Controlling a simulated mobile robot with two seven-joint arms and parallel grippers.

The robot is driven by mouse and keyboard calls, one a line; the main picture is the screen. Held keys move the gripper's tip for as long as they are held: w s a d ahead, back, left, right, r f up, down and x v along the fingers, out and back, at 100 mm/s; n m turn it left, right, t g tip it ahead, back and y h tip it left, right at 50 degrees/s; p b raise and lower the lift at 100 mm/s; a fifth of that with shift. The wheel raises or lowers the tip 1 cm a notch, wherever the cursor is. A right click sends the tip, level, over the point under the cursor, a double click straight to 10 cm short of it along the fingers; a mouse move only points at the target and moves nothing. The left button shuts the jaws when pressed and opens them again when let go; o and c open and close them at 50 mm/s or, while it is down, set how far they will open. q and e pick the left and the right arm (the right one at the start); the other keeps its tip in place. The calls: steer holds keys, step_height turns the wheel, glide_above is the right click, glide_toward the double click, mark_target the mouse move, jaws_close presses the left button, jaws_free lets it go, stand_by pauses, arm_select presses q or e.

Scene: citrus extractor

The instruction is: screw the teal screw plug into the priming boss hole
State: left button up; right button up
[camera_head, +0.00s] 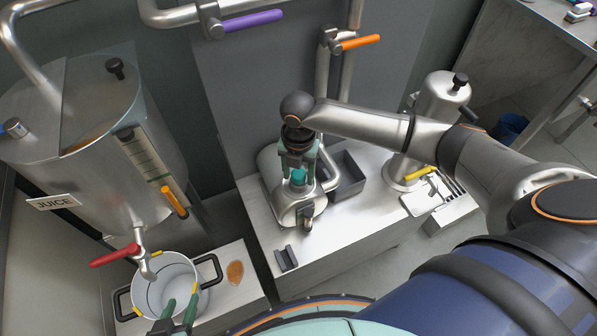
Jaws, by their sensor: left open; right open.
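The teal screw plug (298,177) stands at the top of the rounded metal pump housing (284,207) on the bench. The priming boss hole is hidden under the plug, so I cannot tell how deep the plug sits. My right gripper (298,172) reaches in from the right and points down over the housing. Its jaws are open, with the plug between or just below the fingertips; I cannot tell whether they touch it. My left gripper (181,309) is open and empty at the bottom edge, in front of the pot.
A steel pot (153,297) with black handles stands under the juice tank (85,130) and its red-handled tap (115,255). A dark grey bin (346,178) and a metal cylinder (440,105) stand right of the housing. A dark bracket (286,258) lies on the bench front.

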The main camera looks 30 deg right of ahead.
steer(key=n, duration=0.4)
steer(key=c, duration=0.7)
steer(key=m, duration=0.5)
steer(key=shift+m, duration=0.3)
steer(key=shift+c, duration=0.2)
steer(key=m, duration=0.6)
steer(key=shift+f, duration=0.1)
steer(key=o, duration=0.7)
steer(key=shift+o, duration=0.2)
steer(key=shift+s, duration=0.1)
